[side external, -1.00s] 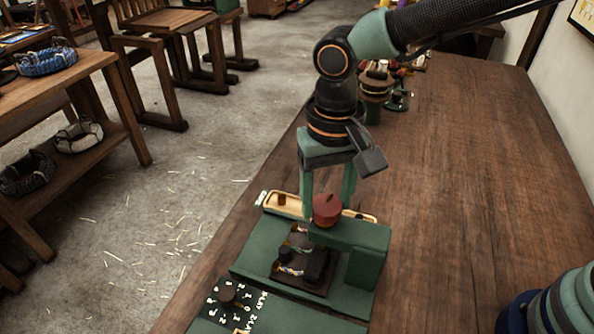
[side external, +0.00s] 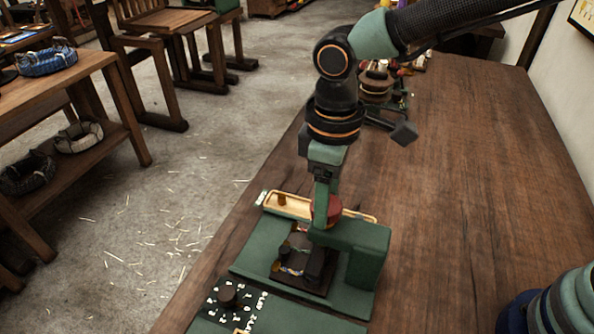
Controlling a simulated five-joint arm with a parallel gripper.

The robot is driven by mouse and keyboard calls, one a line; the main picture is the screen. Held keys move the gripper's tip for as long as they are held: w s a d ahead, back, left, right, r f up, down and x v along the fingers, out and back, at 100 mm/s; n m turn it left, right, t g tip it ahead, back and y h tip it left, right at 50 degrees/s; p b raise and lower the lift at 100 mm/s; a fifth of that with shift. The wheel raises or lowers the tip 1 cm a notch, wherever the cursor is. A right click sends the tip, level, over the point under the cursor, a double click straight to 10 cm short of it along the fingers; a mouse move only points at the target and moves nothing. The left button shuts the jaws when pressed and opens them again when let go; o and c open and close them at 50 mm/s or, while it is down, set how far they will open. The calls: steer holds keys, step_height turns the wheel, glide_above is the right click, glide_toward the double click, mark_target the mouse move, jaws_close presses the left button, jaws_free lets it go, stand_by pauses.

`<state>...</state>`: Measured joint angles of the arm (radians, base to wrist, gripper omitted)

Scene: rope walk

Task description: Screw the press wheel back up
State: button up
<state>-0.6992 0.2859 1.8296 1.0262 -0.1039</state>
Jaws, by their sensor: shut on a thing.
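The red press wheel (side external: 333,207) sits on top of the green press frame (side external: 368,262) on the bench. My gripper (side external: 322,212) points straight down and is shut on the wheel. One green finger crosses in front of the wheel and hides part of it; the other finger is hidden behind. Under the press arm, a dark plate (side external: 313,282) and a piece of rope (side external: 291,271) show partly.
A yellow tray (side external: 290,204) lies just behind the press. A black dial panel (side external: 234,304) with a brown knob is in front. Spools (side external: 376,82) stand at the back of the bench. The wooden bench top (side external: 470,190) is clear to the right.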

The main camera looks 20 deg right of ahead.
steer(key=n, duration=0.4)
steer(key=shift+r+n, duration=0.1)
steer(key=shift+n, duration=2.2)
steer(key=o, duration=1.4)
steer(key=shift+c, duration=0.2)
step_height(320, 180, up, 12)
